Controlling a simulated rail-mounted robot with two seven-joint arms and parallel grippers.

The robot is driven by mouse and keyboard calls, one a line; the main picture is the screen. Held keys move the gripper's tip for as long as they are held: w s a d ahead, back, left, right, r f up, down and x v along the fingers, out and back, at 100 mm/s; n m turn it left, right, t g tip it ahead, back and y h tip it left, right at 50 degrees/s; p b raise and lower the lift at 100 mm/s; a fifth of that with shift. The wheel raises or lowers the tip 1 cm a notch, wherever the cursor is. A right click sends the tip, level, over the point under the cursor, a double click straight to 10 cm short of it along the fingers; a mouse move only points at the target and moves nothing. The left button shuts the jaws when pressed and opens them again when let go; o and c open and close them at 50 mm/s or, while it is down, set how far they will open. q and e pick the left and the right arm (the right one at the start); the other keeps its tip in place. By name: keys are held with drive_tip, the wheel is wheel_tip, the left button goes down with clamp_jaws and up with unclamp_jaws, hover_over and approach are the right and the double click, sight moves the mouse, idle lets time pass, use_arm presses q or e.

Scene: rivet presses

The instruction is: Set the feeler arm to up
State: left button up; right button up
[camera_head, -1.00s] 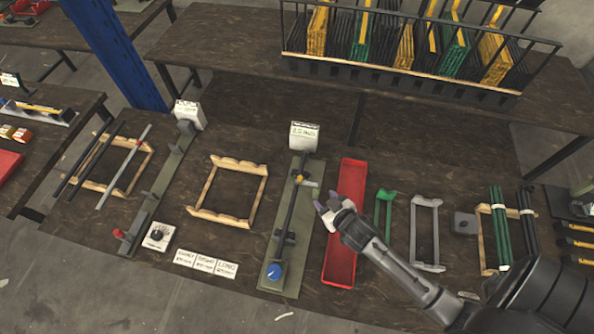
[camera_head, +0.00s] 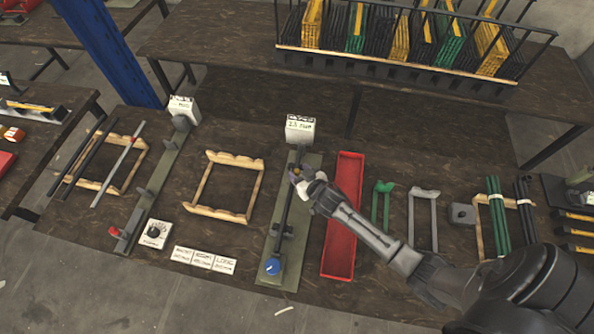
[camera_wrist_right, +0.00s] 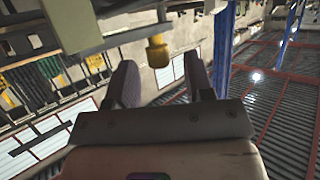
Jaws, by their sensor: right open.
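The green fixture plate (camera_head: 268,262) stands in the middle of the table, with a dark bar (camera_head: 284,205) along it, a blue knob (camera_head: 272,267) at its near end and a display box (camera_head: 300,129) at its far end. My right gripper (camera_head: 298,177) is over the upper part of this fixture and largely covers the small yellow-tipped part there, which seems to be the feeler arm. In the right wrist view a yellow knob (camera_wrist_right: 158,52) shows between and just beyond the spread fingers (camera_wrist_right: 160,78). I cannot tell whether they touch it. My left gripper is out of view.
A long red tray (camera_head: 340,262) lies just right of the fixture, under my right forearm. Green and grey brackets (camera_head: 423,192) stand further right. A wooden frame (camera_head: 217,213) and a second fixture with a red knob (camera_head: 115,231) are on the left.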

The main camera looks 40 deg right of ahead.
drive_tip(key=shift+x, duration=1)
clamp_jaws()
